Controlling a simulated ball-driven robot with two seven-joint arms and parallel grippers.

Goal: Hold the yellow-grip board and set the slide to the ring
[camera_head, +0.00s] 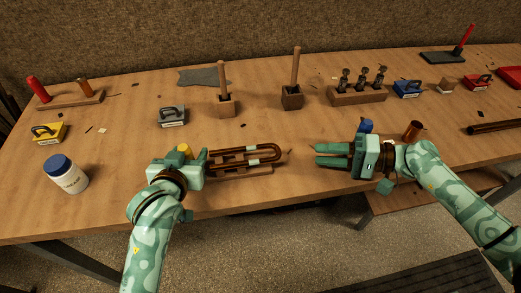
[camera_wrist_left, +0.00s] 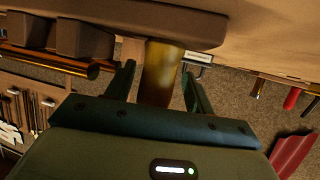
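The board (camera_head: 240,171) lies near the table's front edge in the head view, with brass slide tubes (camera_head: 268,146) along it and a bend at the right end. Pale bands show on the tubes; I cannot tell which is the ring. My left gripper (camera_head: 196,156) is at the board's left end, at the yellow grip (camera_head: 184,148). In the left wrist view the yellow grip (camera_wrist_left: 160,72) stands between its fingers, with narrow gaps on both sides. The board's underside (camera_wrist_left: 150,22) shows above. My right gripper (camera_head: 332,155) is open and empty, right of the slide's bend.
A blue object (camera_head: 365,125) and a copper-coloured cup (camera_head: 412,131) stand near my right gripper. A white jar with blue lid (camera_head: 67,175) stands at left. Wooden blocks (camera_head: 226,106), a tool rack (camera_head: 357,95) and coloured weights (camera_head: 407,89) line the back. The middle table is mostly clear.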

